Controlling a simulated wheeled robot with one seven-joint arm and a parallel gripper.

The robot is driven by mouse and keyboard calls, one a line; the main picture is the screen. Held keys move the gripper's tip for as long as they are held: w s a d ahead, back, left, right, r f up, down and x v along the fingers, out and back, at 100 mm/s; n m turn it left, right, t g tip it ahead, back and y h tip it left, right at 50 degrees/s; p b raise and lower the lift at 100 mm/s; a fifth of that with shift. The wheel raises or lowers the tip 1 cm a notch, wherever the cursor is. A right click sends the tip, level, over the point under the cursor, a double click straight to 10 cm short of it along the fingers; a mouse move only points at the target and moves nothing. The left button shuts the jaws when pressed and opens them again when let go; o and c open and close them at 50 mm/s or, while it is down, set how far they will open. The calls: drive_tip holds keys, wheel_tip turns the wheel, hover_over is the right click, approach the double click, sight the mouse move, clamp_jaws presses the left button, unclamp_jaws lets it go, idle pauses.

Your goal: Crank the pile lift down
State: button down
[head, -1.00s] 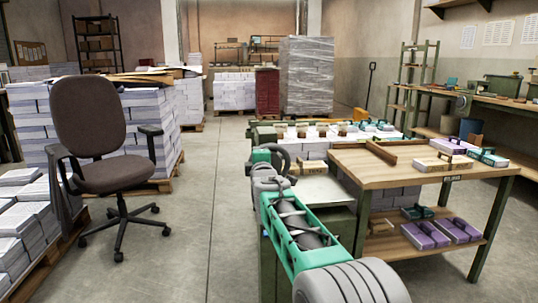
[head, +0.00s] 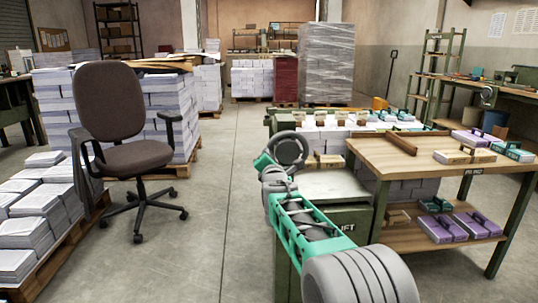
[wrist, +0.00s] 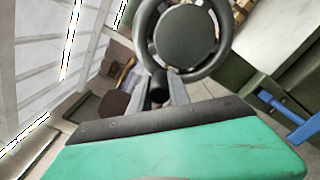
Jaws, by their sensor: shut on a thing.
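The pile lift (head: 345,225) is a dark green cabinet with "LIFT" lettering and a pale top, right of my arm in the head view. A grey crank wheel (head: 288,150) stands at its near left side. In the wrist view the crank wheel (wrist: 222,42) shows as a dark ring around a round hub, straight ahead. My gripper (wrist: 161,88) is shut on the dark crank handle (wrist: 158,86), at the wheel's lower left. In the head view my teal gripper (head: 264,162) is at the wheel's left side, and the handle is hidden.
A wooden table (head: 415,155) with boxes stands right of the lift. An office chair (head: 130,155) stands to the left, before paper stacks (head: 175,120). The floor (head: 222,180) between chair and lift is clear. A wrapped pallet (head: 327,65) stands at the back.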

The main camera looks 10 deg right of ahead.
drive_tip(key=shift+f, duration=0.2)
idle(0.4)
drive_tip(key=c, duration=1.2)
unclamp_jaws()
drive_tip(key=shift+c, duration=0.2)
drive_tip(key=s+a+p, duration=0.1)
drive_tip(key=s, duration=0.6)
drive_tip(key=shift+s+p, duration=0.35)
drive_tip(key=shift+p, duration=0.05)
drive_tip(key=w, duration=0.2)
drive_tip(key=w+b, duration=0.1)
drive_tip(key=w, duration=0.2)
drive_tip(key=w+d+b, duration=0.1)
drive_tip(key=w, duration=0.1)
drive_tip(key=shift+w+f, duration=0.1)
drive_tip(key=shift+w, duration=0.3)
drive_tip(key=shift+r+m, duration=0.6)
